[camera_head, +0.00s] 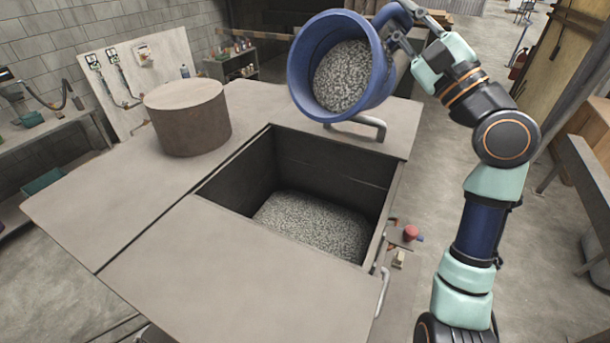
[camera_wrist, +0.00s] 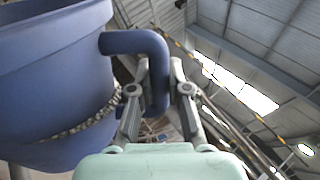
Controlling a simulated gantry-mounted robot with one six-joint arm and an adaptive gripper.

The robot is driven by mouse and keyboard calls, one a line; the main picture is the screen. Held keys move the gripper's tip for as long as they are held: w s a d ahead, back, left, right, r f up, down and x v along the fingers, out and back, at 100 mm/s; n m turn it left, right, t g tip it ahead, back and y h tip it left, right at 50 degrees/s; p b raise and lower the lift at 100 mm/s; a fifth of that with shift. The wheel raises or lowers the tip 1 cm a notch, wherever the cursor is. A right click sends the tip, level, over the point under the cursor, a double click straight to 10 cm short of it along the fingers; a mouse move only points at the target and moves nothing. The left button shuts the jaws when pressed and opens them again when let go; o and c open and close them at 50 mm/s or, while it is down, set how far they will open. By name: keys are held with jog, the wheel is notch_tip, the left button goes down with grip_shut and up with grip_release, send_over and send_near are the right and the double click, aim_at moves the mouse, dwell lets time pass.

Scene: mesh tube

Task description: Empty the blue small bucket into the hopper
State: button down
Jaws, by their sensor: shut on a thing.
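The blue small bucket (camera_head: 304,68) is held up above the far edge of the hopper, tilted with its mouth toward the camera. Grey granules (camera_head: 342,77) lie inside it. The hopper (camera_head: 300,158) is a square opening in the grey top, with similar granules (camera_head: 310,224) on its floor. My gripper (camera_head: 398,30) is shut on the bucket's side handle at upper right. In the wrist view the blue handle (camera_wrist: 150,45) sits between the fingers of my gripper (camera_wrist: 158,92), and the bucket wall (camera_wrist: 50,75) fills the left.
A brown cylinder (camera_head: 190,117) stands on the grey top (camera_head: 130,190) left of the hopper. A bent metal handle (camera_head: 365,127) is below the bucket. A red knob (camera_head: 411,233) and another handle (camera_head: 383,290) are at the right side. A shelf (camera_head: 232,65) stands behind.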

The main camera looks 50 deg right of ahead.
aim_at(390, 14)
jog(key=shift+a, duration=0.15)
jog(key=shift+a+n+b, duration=0.25)
jog(key=shift+n+b, duration=0.25)
jog(key=shift+b, duration=0.1)
jog(key=shift+s+a+r+n+t+y+b, duration=0.15)
jog(key=shift+a+n+t+y+b, duration=0.25)
jog(key=shift+a+n+y+b, duration=0.55)
jog(key=shift+a+r+p, duration=0.1)
jog(key=shift+a+p, duration=0.15)
jog(key=shift+p, duration=0.2)
jog(key=shift+d, duration=0.35)
jog(key=shift+a+n+y+b, duration=0.25)
jog(key=shift+a+n+b, duration=0.15)
jog(key=shift+a, duration=0.35)
jog(key=shift+a+f+n+y+b, duration=0.25)
jog(key=shift+f+n+y+b, duration=0.05)
jog(key=shift+n, duration=0.05)
jog(key=shift+a+f+n+t+y+b, duration=0.3)
jog(key=shift+a+n+y+b, duration=0.15)
jog(key=shift+n+b, duration=0.2)
jog(key=shift+a+f+n+b, duration=0.2)
jog(key=shift+a+n+b, duration=0.05)
jog(key=shift+n+b, duration=0.1)
